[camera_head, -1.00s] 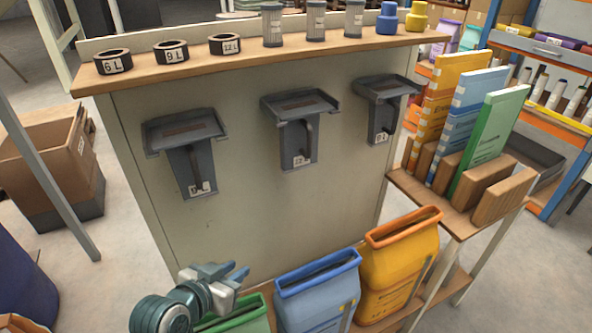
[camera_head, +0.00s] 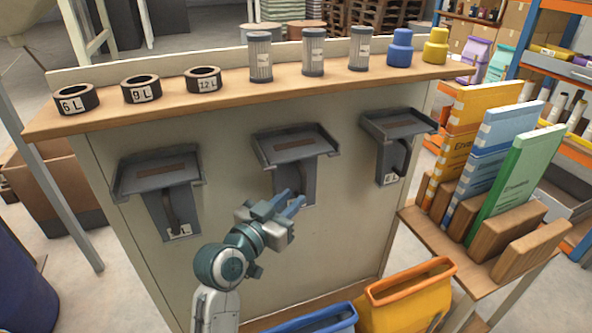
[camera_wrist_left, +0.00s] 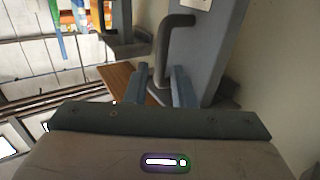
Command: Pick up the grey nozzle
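Three grey ribbed cylinders with labels, left (camera_head: 260,58), middle (camera_head: 314,53) and right (camera_head: 360,49), stand upright on the wooden top. A blue stepped piece (camera_head: 400,50) and a yellow one (camera_head: 435,47) stand to their right. I cannot tell which grey thing is the nozzle. My left gripper (camera_head: 281,203) is well below the cylinders, in front of the middle grey hopper bracket (camera_head: 296,150). In the left wrist view the fingers (camera_wrist_left: 159,88) are apart, with a grey bar handle (camera_wrist_left: 162,50) just beyond and between them; contact is unclear. My right gripper is not in view.
Black rings marked 6 L (camera_head: 76,100), 9 L (camera_head: 141,89) and 12 L (camera_head: 203,80) lie on the wooden top (camera_head: 230,98). Similar brackets hang left (camera_head: 157,175) and right (camera_head: 399,128). Blue (camera_head: 315,320) and orange (camera_head: 410,295) sacks stand below; upright packets stand right.

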